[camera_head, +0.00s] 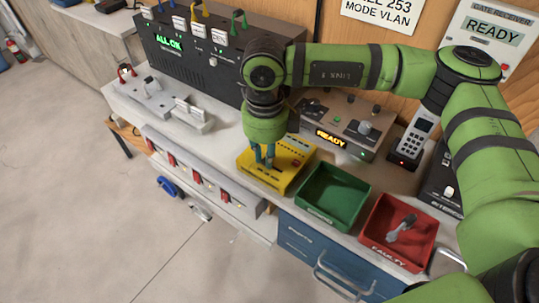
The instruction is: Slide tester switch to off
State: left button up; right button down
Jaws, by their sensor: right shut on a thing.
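The yellow tester (288,177) lies on the bench, left of the green bin. My right gripper (265,163) points down onto the tester's top, its fingers close together at the tester's left part. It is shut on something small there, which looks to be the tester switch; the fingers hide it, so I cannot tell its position. My left gripper is not in view.
A green bin (338,173) and a red bin labelled FAULTY (376,224), with a grey object inside, stand to the right. Behind are a box reading READY (352,153), a handset (417,130) and a dark panel reading ALL OK (146,50). Open floor lies left.

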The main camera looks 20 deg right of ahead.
aim_at(263, 158)
jog(key=c, duration=1.2)
grip_release()
jog(key=shift+w+a+r, duration=0.1)
jog(key=shift+w, duration=0.05)
jog(key=shift+w+a, duration=0.1)
jog(key=shift+a, duration=0.05)
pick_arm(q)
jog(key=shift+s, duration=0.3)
pick_arm(e)
notch_tip(263, 158, up, 12)
